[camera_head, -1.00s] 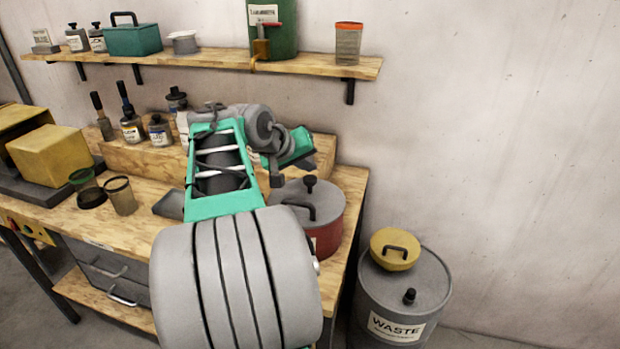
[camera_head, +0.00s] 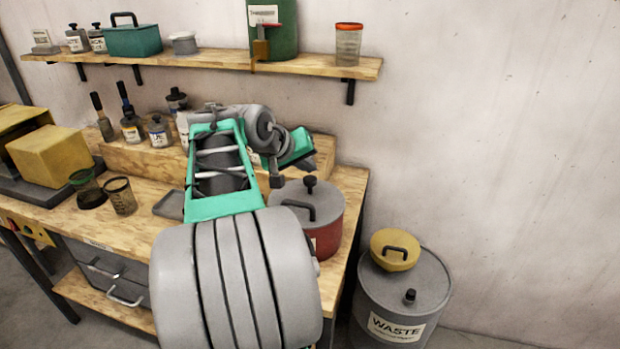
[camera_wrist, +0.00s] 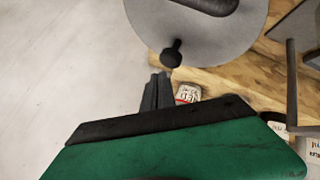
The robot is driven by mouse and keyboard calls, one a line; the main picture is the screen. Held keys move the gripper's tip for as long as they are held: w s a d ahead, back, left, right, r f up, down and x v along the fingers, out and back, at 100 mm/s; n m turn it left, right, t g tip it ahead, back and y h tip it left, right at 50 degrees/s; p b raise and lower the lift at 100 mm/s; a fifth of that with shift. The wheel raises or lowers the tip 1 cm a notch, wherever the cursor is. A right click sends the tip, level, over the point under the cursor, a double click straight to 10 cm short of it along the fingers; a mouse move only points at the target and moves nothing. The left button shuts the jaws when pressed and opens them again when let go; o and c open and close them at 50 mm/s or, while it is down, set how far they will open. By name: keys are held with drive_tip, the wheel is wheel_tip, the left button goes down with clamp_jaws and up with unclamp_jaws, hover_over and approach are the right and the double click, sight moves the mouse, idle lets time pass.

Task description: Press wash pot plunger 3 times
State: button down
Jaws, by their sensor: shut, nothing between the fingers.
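The wash pot (camera_head: 327,237) is a red pot with a grey lid at the right end of the bench. Its black plunger knob (camera_head: 310,181) stands up from the lid, beside a dark curved handle (camera_head: 300,208). The grey lid also shows in the wrist view (camera_wrist: 185,25), with the plunger knob (camera_wrist: 172,55) near its edge. My gripper (camera_head: 313,165) is shut and empty, close above the knob in the head view. In the wrist view its dark fingers (camera_wrist: 157,80) end just short of the knob, slightly left. I cannot tell the exact gap. My arm hides part of the bench.
A waste drum (camera_head: 402,290) with a yellow handled piece (camera_head: 396,249) stands right of the bench. Several bottles stand on a wooden step (camera_head: 230,150) behind. A shelf (camera_head: 205,60) above holds a green tank (camera_head: 285,30). The wall on the right is bare.

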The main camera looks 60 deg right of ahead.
sight(310, 178)
idle(0.5)
drive_tip(key=shift+f, duration=0.4)
drive_tip(key=shift+f+b, duration=1.15)
drive_tip(key=shift+f, duration=0.15)
idle(0.9)
drive_tip(key=shift+r+p, duration=1.5)
drive_tip(key=shift+r, duration=0.15)
drive_tip(key=shift+r, duration=0.1)
wheel_tip(310, 178, up, 5)
drive_tip(key=p, duration=0.4)
drive_tip(key=shift+p, duration=0.3)
